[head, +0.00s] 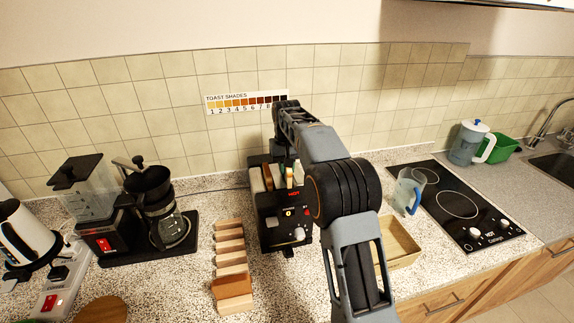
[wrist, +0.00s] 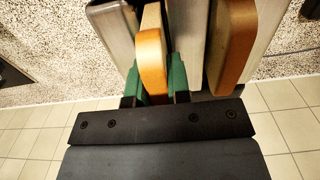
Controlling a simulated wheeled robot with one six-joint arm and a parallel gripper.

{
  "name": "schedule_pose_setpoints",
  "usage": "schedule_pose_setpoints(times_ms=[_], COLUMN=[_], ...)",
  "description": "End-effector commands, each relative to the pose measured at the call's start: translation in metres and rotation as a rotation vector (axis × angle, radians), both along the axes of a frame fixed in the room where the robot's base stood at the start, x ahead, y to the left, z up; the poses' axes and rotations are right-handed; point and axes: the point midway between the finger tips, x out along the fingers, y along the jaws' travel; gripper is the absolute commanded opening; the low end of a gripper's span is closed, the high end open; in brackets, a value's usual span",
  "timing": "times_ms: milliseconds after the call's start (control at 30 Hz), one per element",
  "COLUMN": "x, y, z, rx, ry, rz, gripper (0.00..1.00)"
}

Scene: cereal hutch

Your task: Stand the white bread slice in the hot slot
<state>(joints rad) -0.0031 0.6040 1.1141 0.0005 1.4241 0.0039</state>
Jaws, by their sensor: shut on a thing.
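My gripper (wrist: 154,85) is shut on the white bread slice (wrist: 152,45), which has an orange-tan crust and a pale side. In the wrist view the slice is on edge between the two green finger pads, with grey metal plates on both sides. It shows as a narrow pale strip in the head view (head: 290,179), at the right part of the black toaster (head: 271,222), near a red HOT label (head: 293,194). My arm hides part of it there. I cannot tell how deep it sits in the slot.
A browner slice (wrist: 232,45) stands beside it, and also shows in the head view (head: 267,177). A wooden rack (head: 230,257) with a brown slice (head: 232,286) is front left. A coffee maker (head: 160,215) stands left, a wooden box (head: 402,243) and blue jug (head: 408,190) right.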

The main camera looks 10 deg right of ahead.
Motion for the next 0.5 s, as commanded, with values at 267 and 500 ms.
schedule_pose_setpoints(times_ms=[267, 500], x=[0.0002, 0.0002], y=[0.0, 0.0], z=[-0.0058, -0.0056], rx=[0.0, 0.0], ry=[-0.001, -0.001], rz=[0.0, 0.0], gripper=[0.06, 0.21])
